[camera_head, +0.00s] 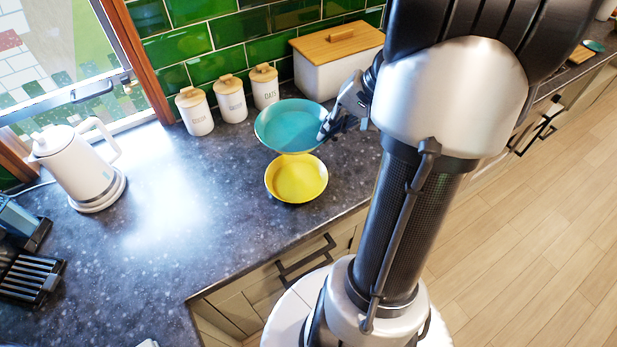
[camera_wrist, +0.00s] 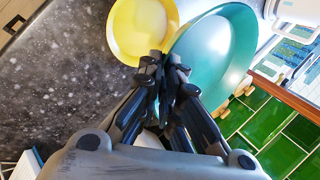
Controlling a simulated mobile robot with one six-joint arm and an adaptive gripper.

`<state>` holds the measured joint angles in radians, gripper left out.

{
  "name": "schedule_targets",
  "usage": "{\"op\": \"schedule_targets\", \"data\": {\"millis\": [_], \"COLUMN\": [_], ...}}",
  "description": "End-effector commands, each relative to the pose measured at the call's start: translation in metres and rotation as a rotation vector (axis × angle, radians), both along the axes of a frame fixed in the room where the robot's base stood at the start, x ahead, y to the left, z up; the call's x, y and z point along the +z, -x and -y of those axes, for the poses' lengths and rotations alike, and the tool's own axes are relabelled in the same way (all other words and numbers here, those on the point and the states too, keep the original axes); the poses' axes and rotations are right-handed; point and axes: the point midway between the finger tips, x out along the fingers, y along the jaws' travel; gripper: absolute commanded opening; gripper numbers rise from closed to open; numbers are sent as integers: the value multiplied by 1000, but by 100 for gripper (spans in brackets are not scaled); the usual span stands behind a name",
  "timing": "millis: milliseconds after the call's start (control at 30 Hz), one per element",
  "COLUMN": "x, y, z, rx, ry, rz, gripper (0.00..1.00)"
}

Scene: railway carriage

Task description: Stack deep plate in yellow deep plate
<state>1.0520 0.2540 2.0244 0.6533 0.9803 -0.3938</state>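The teal deep plate (camera_head: 287,125) is held by its right rim in my gripper (camera_head: 326,131), at the back of the yellow deep plate (camera_head: 297,180). The yellow plate sits upright and empty on the dark counter. The teal plate looks raised above the counter and slightly overlaps the yellow plate's back edge in the picture. In the wrist view my fingers (camera_wrist: 163,62) are closed together at the rim of the teal plate (camera_wrist: 222,65). The yellow plate (camera_wrist: 140,28) shows beyond them on the left, and the fingers hide part of the teal rim.
Three white canisters (camera_head: 230,98) and a white bread box (camera_head: 335,65) with a wooden lid stand along the green tiled wall. The counter (camera_head: 190,235) left of the plates is clear.

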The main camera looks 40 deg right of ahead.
Motion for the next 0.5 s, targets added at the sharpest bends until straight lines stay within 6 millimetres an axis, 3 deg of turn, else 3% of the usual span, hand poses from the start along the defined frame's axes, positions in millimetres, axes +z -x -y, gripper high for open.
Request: {"op": "schedule_targets", "data": {"millis": [300,500], "x": [-89,-133], "y": [0,0], "z": [-1,-1], "rx": [0,1], "ry": [-6,-3], "rz": [-3,-2], "gripper": [0,0]}}
